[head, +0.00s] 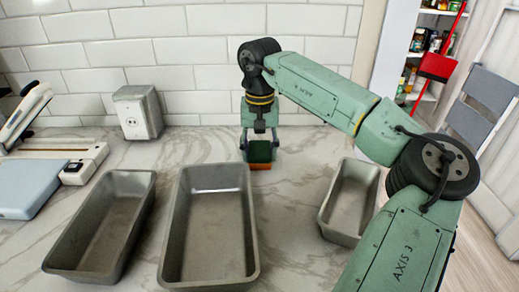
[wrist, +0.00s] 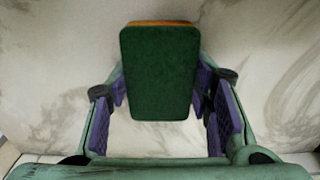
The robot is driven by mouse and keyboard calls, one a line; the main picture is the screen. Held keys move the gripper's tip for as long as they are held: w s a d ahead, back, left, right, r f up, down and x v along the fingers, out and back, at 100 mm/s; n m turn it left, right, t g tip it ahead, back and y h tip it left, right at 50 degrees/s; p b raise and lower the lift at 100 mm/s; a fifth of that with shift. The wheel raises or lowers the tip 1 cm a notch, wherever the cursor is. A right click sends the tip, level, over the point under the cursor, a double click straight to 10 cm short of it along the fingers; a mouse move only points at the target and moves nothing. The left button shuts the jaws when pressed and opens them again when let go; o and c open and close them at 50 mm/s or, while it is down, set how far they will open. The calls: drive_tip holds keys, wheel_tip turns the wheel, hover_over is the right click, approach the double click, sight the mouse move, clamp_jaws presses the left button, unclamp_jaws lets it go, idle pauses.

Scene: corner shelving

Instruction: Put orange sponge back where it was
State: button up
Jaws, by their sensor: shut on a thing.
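The sponge (head: 260,153) shows a dark green face and an orange lower edge in the head view. It is upright between the fingers of my gripper (head: 261,145), at the back of the counter near the tiled wall. In the wrist view the sponge (wrist: 160,75) fills the middle, green face toward the camera, with a thin orange strip along its top edge. My gripper (wrist: 165,92) is shut on it, with purple finger pads at its left and right sides. Whether the sponge touches the counter is hard to tell.
Two grey metal pans stand left of centre, the left pan (head: 70,240) and the middle pan (head: 247,240). A smaller pan (head: 325,215) stands right. A socket box (head: 138,112) is by the wall. A scale-like device (head: 30,185) is far left. Counter between the middle and right pans is clear.

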sight(260, 151)
drive_tip(key=o, duration=1.3)
drive_tip(key=shift+o, duration=0.2)
wheel_tip(260, 151, up, 12)
drive_tip(key=b, duration=0.1)
drive_tip(key=shift+s+r, duration=0.15)
